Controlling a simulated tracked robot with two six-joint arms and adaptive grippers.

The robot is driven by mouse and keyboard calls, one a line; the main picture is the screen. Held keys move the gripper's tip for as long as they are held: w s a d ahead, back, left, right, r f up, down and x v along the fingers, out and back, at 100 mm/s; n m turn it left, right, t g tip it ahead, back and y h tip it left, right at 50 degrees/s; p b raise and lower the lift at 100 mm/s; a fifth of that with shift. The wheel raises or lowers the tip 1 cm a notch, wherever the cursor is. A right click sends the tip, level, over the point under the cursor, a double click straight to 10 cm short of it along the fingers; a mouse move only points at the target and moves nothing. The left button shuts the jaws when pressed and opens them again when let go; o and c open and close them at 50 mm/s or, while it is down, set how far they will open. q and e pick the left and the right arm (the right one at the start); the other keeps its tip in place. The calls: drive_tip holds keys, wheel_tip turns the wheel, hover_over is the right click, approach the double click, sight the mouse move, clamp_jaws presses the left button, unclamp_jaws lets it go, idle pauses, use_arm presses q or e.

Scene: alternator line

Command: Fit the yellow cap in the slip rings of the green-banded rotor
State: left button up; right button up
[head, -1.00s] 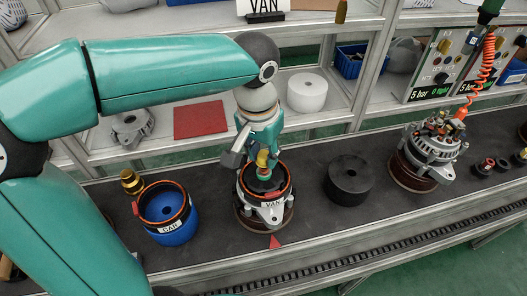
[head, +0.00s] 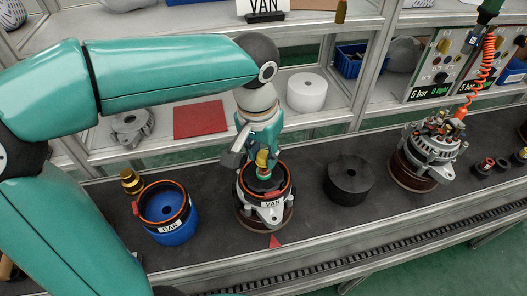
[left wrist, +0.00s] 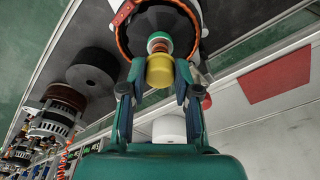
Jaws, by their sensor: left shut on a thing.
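My left gripper (left wrist: 160,85) reaches down from above and is shut on the yellow cap (left wrist: 160,71). In the head view the cap (head: 262,158) shows just below the gripper, over the housing labelled VAN (head: 265,205). The green-banded rotor (left wrist: 159,46) stands inside that housing, with green, white and reddish rings at its top. The cap is in line with the rotor's end and looks close against it; whether it sits in the slip rings is hidden. My right gripper is out of view.
A blue housing labelled CAR (head: 170,235) stands left on the dark conveyor, with a brass-coloured part (head: 131,181) beside it. A black cylinder (head: 349,180) and an assembled alternator (head: 432,145) stand to the right. A red mat (head: 201,119) and white cylinder (head: 307,92) are on the shelf behind.

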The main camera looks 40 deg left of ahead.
sight(262, 157)
use_arm(q)
drive_tip(key=shift+f+b, duration=1.2)
drive_tip(key=shift+f, duration=0.3)
drive_tip(key=o, duration=0.8)
drive_tip(key=r, duration=0.4)
drive_tip(key=s+r, duration=0.1)
drive_tip(key=r, duration=0.7)
drive_tip(key=shift+s, duration=0.25)
drive_tip(key=shift+d, duration=0.1)
